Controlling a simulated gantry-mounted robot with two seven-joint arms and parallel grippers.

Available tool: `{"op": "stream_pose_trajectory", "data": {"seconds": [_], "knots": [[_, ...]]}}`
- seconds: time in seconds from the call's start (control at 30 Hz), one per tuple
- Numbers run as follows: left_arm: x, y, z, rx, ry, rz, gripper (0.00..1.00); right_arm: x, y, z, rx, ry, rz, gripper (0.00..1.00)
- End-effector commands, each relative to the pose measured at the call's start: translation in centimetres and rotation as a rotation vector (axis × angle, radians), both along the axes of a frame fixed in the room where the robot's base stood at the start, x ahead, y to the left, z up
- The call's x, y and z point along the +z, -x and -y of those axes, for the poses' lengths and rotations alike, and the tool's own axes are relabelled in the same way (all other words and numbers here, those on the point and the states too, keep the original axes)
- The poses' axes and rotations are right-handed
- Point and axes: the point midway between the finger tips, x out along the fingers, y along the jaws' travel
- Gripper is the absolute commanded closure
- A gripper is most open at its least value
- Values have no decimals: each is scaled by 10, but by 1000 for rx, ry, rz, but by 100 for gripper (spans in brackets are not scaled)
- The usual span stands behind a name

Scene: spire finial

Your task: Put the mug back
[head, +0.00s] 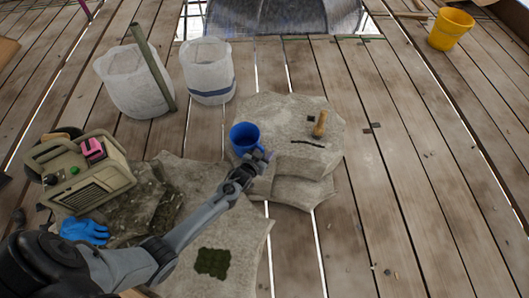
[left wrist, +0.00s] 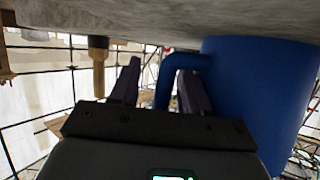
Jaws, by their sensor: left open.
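The blue mug (head: 244,137) stands upright at the left edge of the pale stone slab (head: 275,112). My left gripper (head: 258,159) is right at the mug's near right side, with its arm reaching in from the lower left. In the left wrist view the picture is upside down. There the mug (left wrist: 262,85) fills the right side, and its handle reaches between the two open fingers of my left gripper (left wrist: 158,70). The fingers do not appear closed on the handle. My right gripper is not in view.
A wooden-handled tool (head: 320,124) and a thin dark bar (head: 308,142) lie on the slab. Two whitish buckets (head: 208,72) stand behind, one holding a green pole. A radio (head: 85,175) and a blue glove (head: 84,231) are at left. Planks at right are mostly clear.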

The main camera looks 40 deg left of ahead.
Motion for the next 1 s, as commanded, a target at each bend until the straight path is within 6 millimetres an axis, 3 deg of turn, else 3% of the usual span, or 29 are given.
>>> {"op": "stream_pose_trajectory", "data": {"seconds": [0.27, 0.7, 1.0], "knots": [[10, 10, 1, 0, 0, -1, 54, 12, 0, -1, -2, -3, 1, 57], [41, 81, 12, 0, 2, -2, 54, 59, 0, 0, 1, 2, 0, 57], [50, 107, 16, 0, 0, 0, 54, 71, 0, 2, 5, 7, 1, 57]]}}
